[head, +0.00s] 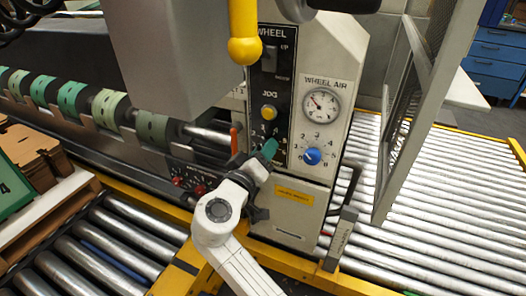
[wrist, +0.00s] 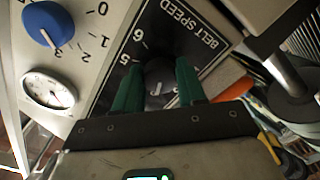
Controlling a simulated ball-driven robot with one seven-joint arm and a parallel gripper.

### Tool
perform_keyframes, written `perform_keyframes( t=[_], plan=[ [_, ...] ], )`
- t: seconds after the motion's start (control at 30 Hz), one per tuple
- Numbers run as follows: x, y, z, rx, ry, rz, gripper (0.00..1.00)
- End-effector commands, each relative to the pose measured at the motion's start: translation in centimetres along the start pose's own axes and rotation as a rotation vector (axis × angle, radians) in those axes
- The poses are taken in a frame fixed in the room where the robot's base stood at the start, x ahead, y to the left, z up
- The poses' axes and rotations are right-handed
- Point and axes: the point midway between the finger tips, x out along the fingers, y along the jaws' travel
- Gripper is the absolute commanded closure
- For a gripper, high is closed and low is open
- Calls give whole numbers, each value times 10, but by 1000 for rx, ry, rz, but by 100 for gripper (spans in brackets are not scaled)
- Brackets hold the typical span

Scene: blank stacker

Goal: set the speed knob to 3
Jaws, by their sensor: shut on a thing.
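The speed knob is the black knob (wrist: 160,78) beside the BELT SPEED label on the black panel (head: 270,82). In the wrist view it sits between the green fingers of my gripper (wrist: 157,90), which is shut on it. A short white mark shows on the knob, pointing toward my palm. The 5 and 6 of its scale are readable; the lower numbers are hidden by my fingers, so I cannot tell its setting. In the head view my gripper (head: 268,150) reaches the panel's lower part and covers the knob.
A blue knob (head: 312,156) and the WHEEL AIR gauge (head: 321,104) are to the right on the pale panel. A yellow JOG button (head: 269,111) is just above my gripper. A yellow handle (head: 243,45) hangs above. A mesh guard (head: 412,110) stands at right.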

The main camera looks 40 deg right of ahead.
Motion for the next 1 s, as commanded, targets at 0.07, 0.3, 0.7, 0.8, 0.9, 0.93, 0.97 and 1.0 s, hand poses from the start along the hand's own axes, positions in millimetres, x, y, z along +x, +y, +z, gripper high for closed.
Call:
perform_keyframes(
  t=[0.07,0.3,0.7,0.8,0.9,0.93,0.97,1.0],
  plan=[
    [0,-1,0,-1,1,-2,55],
    [0,-1,0,0,1,-1,34],
    [-17,-1,-1,-1,3,-2,34],
    [-34,-1,-1,-1,4,-3,34],
    [-55,-1,-1,-1,4,-4,34],
    [-61,-1,0,-1,3,-4,34],
    [-67,-1,-1,-1,5,-4,34],
    [-74,-1,-1,-2,4,-3,34]
  ],
)
